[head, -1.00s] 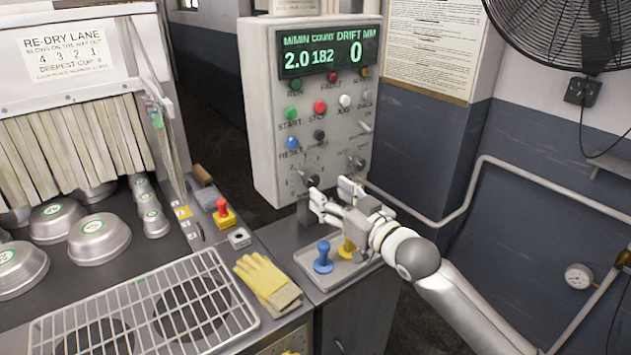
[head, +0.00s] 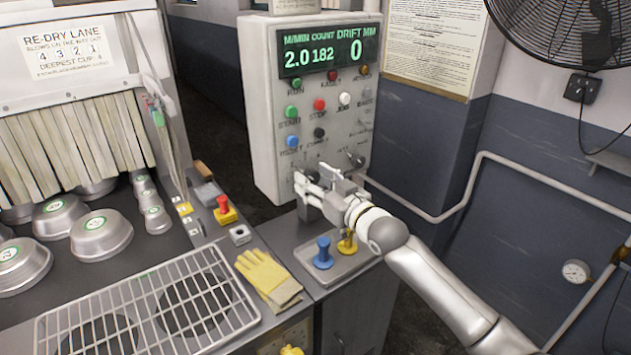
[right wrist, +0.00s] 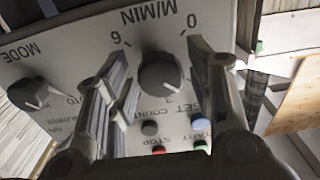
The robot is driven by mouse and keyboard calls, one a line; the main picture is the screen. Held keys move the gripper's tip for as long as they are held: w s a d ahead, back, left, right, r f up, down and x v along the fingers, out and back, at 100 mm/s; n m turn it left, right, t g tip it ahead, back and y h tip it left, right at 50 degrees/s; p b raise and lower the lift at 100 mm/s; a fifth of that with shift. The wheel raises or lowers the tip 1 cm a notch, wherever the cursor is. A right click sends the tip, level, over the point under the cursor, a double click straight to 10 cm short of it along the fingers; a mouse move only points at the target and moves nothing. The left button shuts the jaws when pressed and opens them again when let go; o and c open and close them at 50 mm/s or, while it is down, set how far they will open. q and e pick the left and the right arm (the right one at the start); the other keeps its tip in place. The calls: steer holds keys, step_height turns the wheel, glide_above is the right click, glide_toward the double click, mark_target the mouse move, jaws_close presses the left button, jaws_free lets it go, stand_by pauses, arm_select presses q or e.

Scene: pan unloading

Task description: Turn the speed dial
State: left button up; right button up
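The speed dial (right wrist: 160,75) is a dark round knob on the grey control panel (head: 262,120). Its scale reads M/MIN with 0, 3 and 6, upside down in the right wrist view. My right gripper (head: 311,176) is at the panel's lower part, its fingers open on either side of the dial, with a gap visible to each side of the knob. In the head view the gripper mostly hides the dial. The display (head: 328,52) reads 2.0 M/MIN, count 182, drift 0. My left gripper is not in view.
The mode dial (right wrist: 35,93) sits beside the speed dial. Several coloured buttons are on the panel. Below is a tray (head: 345,268) with a blue stamp (head: 323,252) and a yellow stamp (head: 347,243). Yellow gloves (head: 267,275) lie left of it.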

steer(key=c, duration=0.6)
steer(key=n, duration=0.4)
steer(key=shift+c, duration=0.2)
steer(key=o, duration=1)
steer(key=v, duration=1.2)
